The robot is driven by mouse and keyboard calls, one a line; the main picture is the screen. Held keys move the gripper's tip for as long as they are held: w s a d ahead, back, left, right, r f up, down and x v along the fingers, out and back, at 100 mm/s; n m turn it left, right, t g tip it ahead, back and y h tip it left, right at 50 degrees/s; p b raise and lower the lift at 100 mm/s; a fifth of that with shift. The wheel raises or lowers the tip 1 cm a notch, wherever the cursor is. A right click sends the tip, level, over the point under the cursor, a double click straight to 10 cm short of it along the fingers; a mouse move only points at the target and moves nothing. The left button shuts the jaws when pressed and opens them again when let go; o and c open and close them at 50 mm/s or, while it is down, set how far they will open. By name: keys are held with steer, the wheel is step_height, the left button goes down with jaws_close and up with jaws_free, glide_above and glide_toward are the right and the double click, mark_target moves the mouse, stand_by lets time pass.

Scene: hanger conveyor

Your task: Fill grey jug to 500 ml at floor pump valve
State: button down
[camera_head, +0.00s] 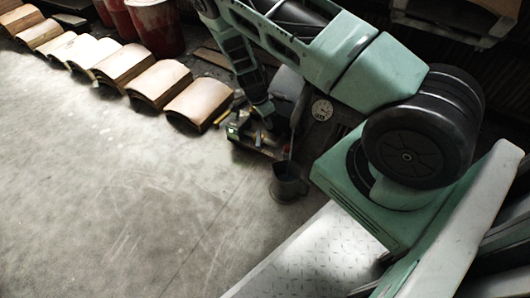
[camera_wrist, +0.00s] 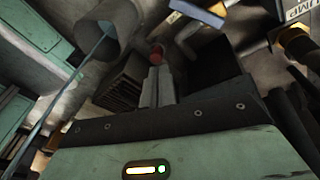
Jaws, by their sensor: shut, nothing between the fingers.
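The grey jug (camera_head: 288,188) stands upright on the concrete floor beside the pump. In the wrist view the jug (camera_wrist: 98,14) shows at the upper left, and a thin bluish stream (camera_wrist: 62,90) runs to its mouth. A thin line also drops to the jug in the head view (camera_head: 291,145). Its fill level cannot be read. My gripper (camera_wrist: 157,68) is shut and empty, with its fingertips at or close to a small red knob (camera_wrist: 156,50); contact cannot be told. In the head view my gripper (camera_head: 264,112) is low over the pump fittings, mostly hidden.
A blue part (camera_wrist: 197,12) and a label ending in "UMP" (camera_wrist: 302,8) show in the wrist view. Curved wooden pieces (camera_head: 125,65) and red drums (camera_head: 155,25) line the back. The floor at left is clear.

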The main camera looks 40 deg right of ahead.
mark_target(259, 140)
steer(key=f+m+b, duration=0.2)
steer(key=f+b, duration=0.1)
steer(key=d+f+m+b, duration=0.1)
steer(key=f+m+b, duration=0.1)
steer(key=f+b, duration=0.1)
steer(key=f+m+b, duration=0.2)
steer(key=f, duration=0.2)
steer(key=shift+s+d+f+h+b, duration=0.3)
steer(key=shift+s+f+h+b, duration=0.05)
steer(key=shift+f+h+b, duration=0.05)
steer(key=w+a+b, duration=0.2)
steer(key=shift+w+a, duration=0.3)
steer(key=shift+a, duration=0.1)
steer(key=shift+r+m, duration=0.1)
steer(key=shift+m, duration=0.2)
